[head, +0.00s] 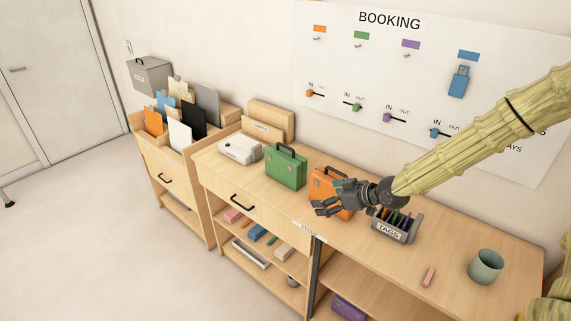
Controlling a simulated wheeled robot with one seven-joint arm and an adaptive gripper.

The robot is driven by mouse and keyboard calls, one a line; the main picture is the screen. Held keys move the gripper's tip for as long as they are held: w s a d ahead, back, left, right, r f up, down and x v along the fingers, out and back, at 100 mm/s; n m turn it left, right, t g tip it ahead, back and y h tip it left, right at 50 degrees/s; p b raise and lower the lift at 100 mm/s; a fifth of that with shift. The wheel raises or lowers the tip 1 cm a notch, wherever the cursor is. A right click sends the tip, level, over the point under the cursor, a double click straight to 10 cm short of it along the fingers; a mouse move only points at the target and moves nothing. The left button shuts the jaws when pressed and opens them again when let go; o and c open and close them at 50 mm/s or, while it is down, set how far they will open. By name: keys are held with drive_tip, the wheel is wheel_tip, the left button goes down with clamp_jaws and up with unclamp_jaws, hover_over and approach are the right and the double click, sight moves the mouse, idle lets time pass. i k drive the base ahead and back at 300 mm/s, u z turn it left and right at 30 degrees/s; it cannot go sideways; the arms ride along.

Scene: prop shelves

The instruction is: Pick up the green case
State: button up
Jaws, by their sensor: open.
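The green case (286,168) stands upright on the wooden counter, with a dark handle on top. My gripper (322,198) is to the right of the green case, in front of an orange case (329,181) and partly hiding it. My gripper is open, and no object shows between its fingers. The green case is fully clear of my gripper, with a gap between them.
A white device (240,149) sits left of the green case. A grey tags holder (398,226), a pink item (429,277) and a grey-green mug (486,266) stand to the right. The booking board (430,70) is on the wall behind. Open floor lies at the front left.

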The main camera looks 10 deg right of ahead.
sight(283, 163)
drive_tip(key=i, duration=1)
